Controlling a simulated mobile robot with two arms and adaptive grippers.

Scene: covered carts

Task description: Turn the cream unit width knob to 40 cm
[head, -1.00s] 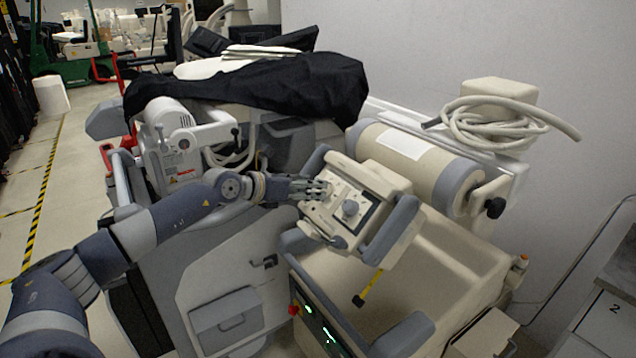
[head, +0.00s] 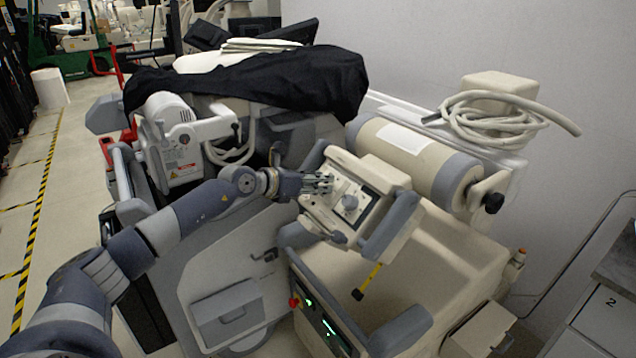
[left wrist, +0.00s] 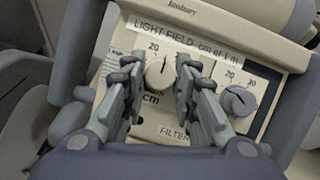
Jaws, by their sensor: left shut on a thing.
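The cream unit's control head (head: 375,172) faces me in the head view, with a panel labelled "LIGHT FIELD cm at 1 m" in the left wrist view. A round cream knob (left wrist: 158,74) sits at the panel's left, with a dark pointer line directed roughly up, just right of a "20" mark. My left gripper (head: 320,183) is at this knob; in the left wrist view its fingers (left wrist: 158,68) stand on either side, shut on it. In the head view the fingers largely hide the knob. Its width label is not readable. My right gripper is out of view.
Grey handles (head: 390,227) flank the head. A grey machine under a black cover (head: 250,85) stands to the left.

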